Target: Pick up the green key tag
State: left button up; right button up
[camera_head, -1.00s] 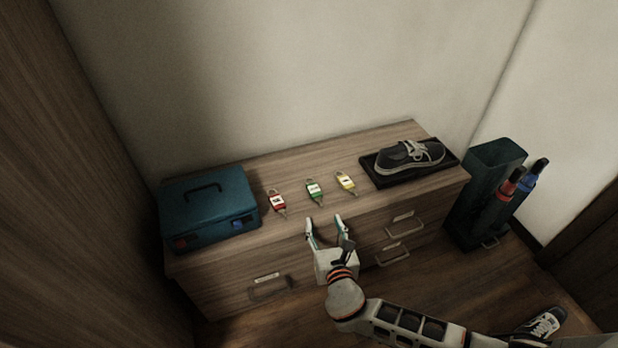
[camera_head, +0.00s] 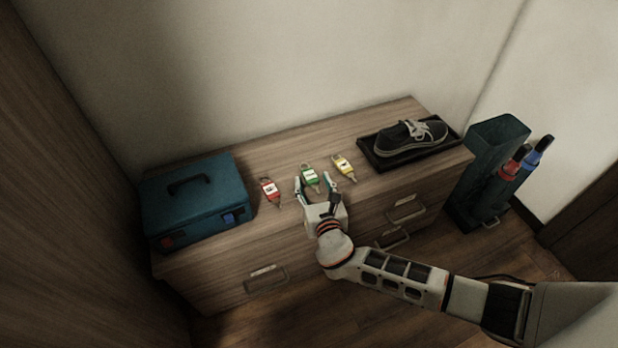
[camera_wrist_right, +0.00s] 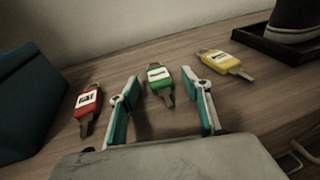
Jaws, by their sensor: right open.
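The green key tag (camera_head: 310,175) lies on the wooden cabinet top, between a red and a yellow key tag. It has a white label, and its key points toward my right gripper. My right gripper (camera_head: 313,186) is open and empty, its fingertips close to the green tag's near end. In the right wrist view the green tag (camera_wrist_right: 158,78) sits ahead, between the lines of the two fingers (camera_wrist_right: 163,92). I cannot tell the exact height of the fingers above the top. My left gripper is not in view.
The red key tag (camera_head: 269,191) lies to the left, the yellow key tag (camera_head: 343,166) to the right. A teal case (camera_head: 195,200) stands at the left end. A dark shoe (camera_head: 410,135) rests on a black tray (camera_head: 378,163) at the right. Drawer handles stick out from the front.

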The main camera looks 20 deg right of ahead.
jog(key=shift+w+d, duration=0.1)
jog(key=shift+w, duration=0.3)
jog(key=c, duration=1.3)
